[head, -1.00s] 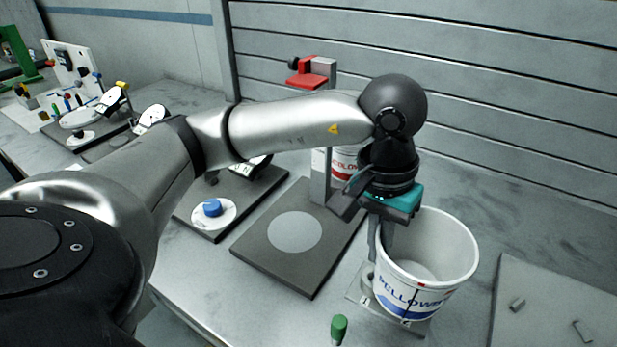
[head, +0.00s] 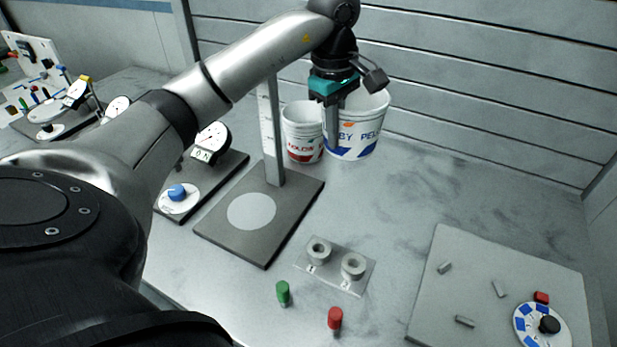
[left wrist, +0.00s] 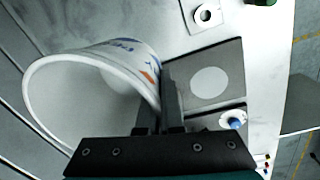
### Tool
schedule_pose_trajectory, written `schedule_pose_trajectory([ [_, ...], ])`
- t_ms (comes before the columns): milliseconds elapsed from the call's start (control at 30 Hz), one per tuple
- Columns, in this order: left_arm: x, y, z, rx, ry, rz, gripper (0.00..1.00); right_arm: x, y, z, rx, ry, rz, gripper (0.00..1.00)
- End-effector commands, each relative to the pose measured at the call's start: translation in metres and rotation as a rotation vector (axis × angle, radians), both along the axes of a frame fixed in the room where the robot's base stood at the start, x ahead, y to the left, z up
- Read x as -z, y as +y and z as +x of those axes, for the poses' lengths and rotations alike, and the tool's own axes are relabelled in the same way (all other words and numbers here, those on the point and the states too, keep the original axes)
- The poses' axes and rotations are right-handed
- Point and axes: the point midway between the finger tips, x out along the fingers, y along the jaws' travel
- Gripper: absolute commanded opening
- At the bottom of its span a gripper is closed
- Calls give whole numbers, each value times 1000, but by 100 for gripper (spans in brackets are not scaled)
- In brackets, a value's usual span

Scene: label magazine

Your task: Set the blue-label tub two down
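The blue-label tub (head: 362,136) is a white open bucket with blue lettering and an orange mark, at the back beside the red-label tub (head: 303,135). My left gripper (head: 338,122) is at its near left side, its fingers pinched on the tub's wall at the rim. In the left wrist view the tub (left wrist: 75,100) fills the left side, its mouth open and its wall between the fingers (left wrist: 160,115). I cannot tell whether its base touches the bench. My right gripper is not in view.
A dark stand (head: 252,240) with a pale disc and upright post is left of centre. A clear plate (head: 340,265) with two grey rings is in front; green (head: 283,292) and red (head: 335,319) pegs stand nearby. A grey board (head: 480,290) is at right. The bench between is bare.

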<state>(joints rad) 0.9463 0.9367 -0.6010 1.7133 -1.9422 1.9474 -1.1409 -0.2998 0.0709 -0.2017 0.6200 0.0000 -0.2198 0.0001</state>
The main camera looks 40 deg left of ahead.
Motion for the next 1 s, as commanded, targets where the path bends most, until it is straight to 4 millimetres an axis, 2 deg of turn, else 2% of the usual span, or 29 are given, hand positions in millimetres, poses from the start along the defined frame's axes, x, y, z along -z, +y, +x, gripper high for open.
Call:
schedule_pose_trajectory([
  [300,84,-1,-2,2,8,-1,0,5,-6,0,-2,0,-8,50],
  [500,128,-1,-2,3,4,0,0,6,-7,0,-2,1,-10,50],
  [600,140,-1,-1,4,2,-1,0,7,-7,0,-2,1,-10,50],
  [767,149,-1,0,4,0,-1,0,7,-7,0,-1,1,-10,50],
  [1000,183,-1,-1,3,2,-2,0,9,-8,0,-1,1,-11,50],
])
